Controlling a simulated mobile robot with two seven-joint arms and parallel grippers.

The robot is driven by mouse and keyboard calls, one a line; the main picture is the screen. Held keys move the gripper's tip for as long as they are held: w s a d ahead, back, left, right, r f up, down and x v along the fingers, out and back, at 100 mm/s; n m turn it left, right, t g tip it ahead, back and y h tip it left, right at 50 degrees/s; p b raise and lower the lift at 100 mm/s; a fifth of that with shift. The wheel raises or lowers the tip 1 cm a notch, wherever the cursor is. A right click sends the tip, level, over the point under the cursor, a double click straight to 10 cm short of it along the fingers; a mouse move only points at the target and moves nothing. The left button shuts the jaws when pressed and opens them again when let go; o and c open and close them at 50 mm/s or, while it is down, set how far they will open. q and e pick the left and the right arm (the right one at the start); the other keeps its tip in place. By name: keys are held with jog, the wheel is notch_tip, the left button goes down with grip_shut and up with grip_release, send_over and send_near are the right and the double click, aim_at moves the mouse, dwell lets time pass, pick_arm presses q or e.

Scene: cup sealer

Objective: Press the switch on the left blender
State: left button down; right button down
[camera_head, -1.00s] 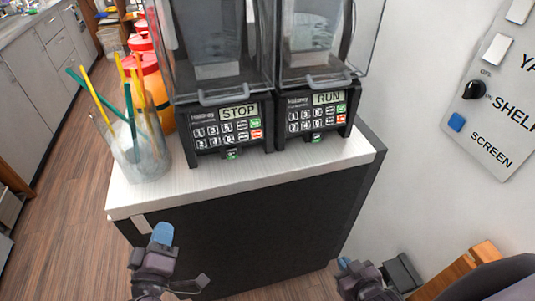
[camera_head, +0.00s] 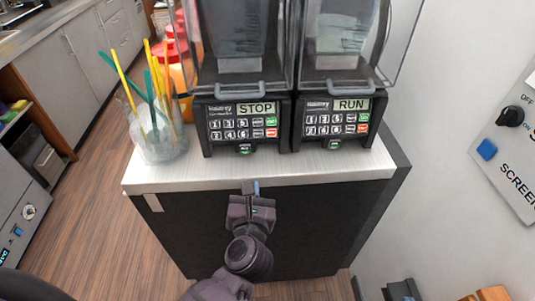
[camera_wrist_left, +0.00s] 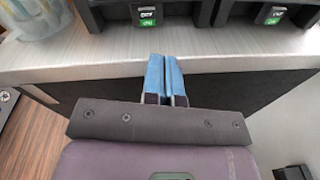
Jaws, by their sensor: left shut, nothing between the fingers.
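The left blender (camera_head: 242,126) stands on the counter, with a black base, a keypad and a display reading STOP. Its small switch with a green lower part (camera_head: 245,148) is low on the front; it also shows at the top of the left wrist view (camera_wrist_left: 147,16). My left gripper (camera_head: 250,187) is shut and empty, with blue fingertips (camera_wrist_left: 165,76) at the counter's front edge, below and in front of that switch. A gap of bare counter shows between fingertips and switch. My right gripper is not in view.
The right blender (camera_head: 336,122), its display reading RUN, stands close beside the left one, with its own switch (camera_wrist_left: 273,15). A glass of coloured sticks (camera_head: 160,138) stands left on the white counter (camera_head: 300,172). A wall panel (camera_head: 507,140) is at right.

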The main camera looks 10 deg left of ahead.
pick_arm(q)
jog(key=n, duration=0.1)
jog(key=a+f+n+g, duration=0.1)
jog(key=n, duration=0.1)
jog(key=shift+s+f+y, duration=0.2)
jog(key=shift+y, duration=0.1)
jog(key=p, duration=0.2)
send_near(246, 149)
jog(key=x, duration=0.5)
jog(key=shift+w+f, duration=0.1)
jog(key=shift+f, duration=0.2)
jog(key=shift+w+a+r, duration=0.1)
jog(key=shift+w+a, duration=0.15)
jog(key=shift+w, duration=0.7)
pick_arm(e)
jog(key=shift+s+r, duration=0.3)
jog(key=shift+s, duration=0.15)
pick_arm(q)
jog(key=shift+w, duration=0.15)
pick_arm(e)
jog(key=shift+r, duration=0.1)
